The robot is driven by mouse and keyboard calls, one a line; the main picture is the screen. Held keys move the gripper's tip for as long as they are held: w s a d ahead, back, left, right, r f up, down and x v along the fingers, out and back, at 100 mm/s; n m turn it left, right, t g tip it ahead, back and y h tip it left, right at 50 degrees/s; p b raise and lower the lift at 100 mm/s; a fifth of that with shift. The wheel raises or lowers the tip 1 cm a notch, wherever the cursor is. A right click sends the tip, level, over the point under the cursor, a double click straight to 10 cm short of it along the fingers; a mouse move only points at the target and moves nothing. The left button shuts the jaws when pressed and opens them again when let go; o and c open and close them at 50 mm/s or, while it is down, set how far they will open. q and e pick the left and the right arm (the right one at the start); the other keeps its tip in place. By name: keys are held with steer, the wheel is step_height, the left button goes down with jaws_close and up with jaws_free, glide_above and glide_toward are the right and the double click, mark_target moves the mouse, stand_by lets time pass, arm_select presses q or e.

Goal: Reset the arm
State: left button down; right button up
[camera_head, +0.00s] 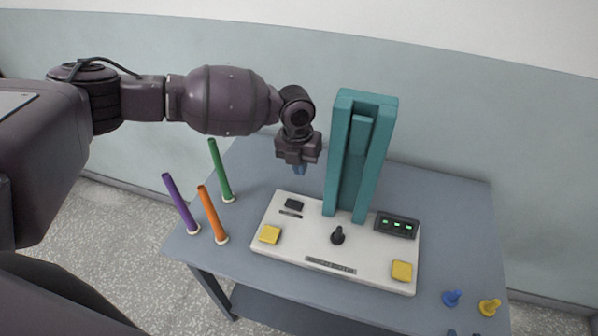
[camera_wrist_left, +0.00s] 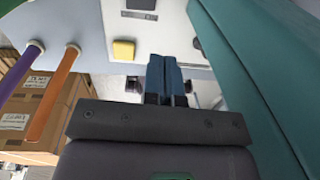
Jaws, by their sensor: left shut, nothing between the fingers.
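My left arm reaches in from the left in the head view. Its gripper (camera_head: 299,170) points down above the back left part of the white panel (camera_head: 330,251), just left of the teal tower (camera_head: 345,150). The fingers are shut and empty. They also show close together in the left wrist view (camera_wrist_left: 166,80), with the white panel and a yellow button (camera_wrist_left: 123,50) beyond them. The teal tower (camera_wrist_left: 262,80) fills the right side of that view. The gripper appears clear of the panel and the tower.
Purple (camera_head: 181,203), orange (camera_head: 212,214) and green (camera_head: 221,170) rods stand at the table's left. The panel carries a black knob (camera_head: 337,236) and a display with green lights (camera_head: 397,225). Blue (camera_head: 451,298) and yellow (camera_head: 489,307) pieces lie at the front right. The table's back right (camera_head: 450,200) is clear.

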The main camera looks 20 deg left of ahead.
stand_by(0.5)
arm_select(q)
steer(key=s+d+f+n+t+h, duration=0.1)
steer(key=s+d+f+n+h, duration=0.1)
steer(key=s+d+n, duration=0.55)
steer(key=s+d+f+n+h, duration=0.25)
steer(key=s+n, duration=0.25)
steer(key=s, duration=0.5)
steer(key=s+a+n+t+y, duration=0.1)
steer(key=s+a+n+y, duration=0.1)
steer(key=s+a+n, duration=0.45)
steer(key=s+a+n+t+y, duration=0.1)
steer(key=s+a+n+y, duration=0.15)
steer(key=a+n, duration=0.65)
steer(key=s+a+n+t+y, duration=0.1)
steer(key=s+a+n+y, duration=0.1)
steer(key=s+a+n, duration=0.5)
steer(key=w+a+f+t+b, duration=0.1)
steer(key=w+f+t+b, duration=0.1)
steer(key=w+f+t, duration=0.5)
step_height(320, 180, down, 5)
steer(key=shift+w+r+n+t+h, duration=0.2)
steer(key=shift+w+n+t+h, duration=0.15)
steer(key=shift+w, duration=0.4)
